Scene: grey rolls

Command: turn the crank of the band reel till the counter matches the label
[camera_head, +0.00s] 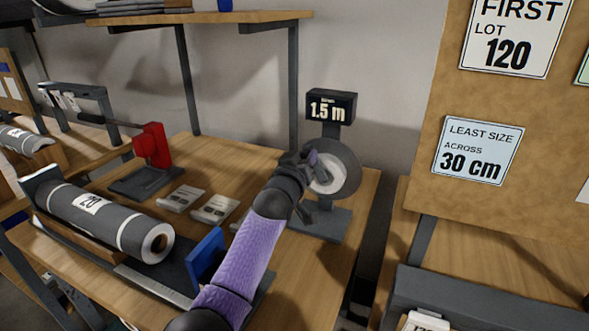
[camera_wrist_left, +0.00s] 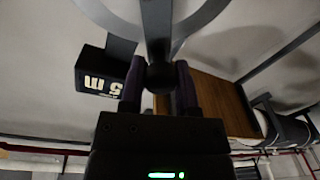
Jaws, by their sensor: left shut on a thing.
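The band reel (camera_head: 342,170) is a grey disc on a dark stand near the back right of the wooden table. Its black counter (camera_head: 331,106) above reads 1.5 m; it also shows upside down in the left wrist view (camera_wrist_left: 98,73), partly cut from sight. My left gripper (camera_head: 312,163) is at the reel's front face. In the left wrist view, my left gripper (camera_wrist_left: 159,88) is shut on the dark round crank knob (camera_wrist_left: 160,76), with a finger on each side. The crank's arm is largely hidden in the head view. My right gripper is not in view.
A grey roll (camera_head: 105,222) labelled 20 lies in a cradle at left, beside a blue plate (camera_head: 206,256). Signs (camera_head: 478,150) hang on the right board, reading LOT 120 and 30 cm.

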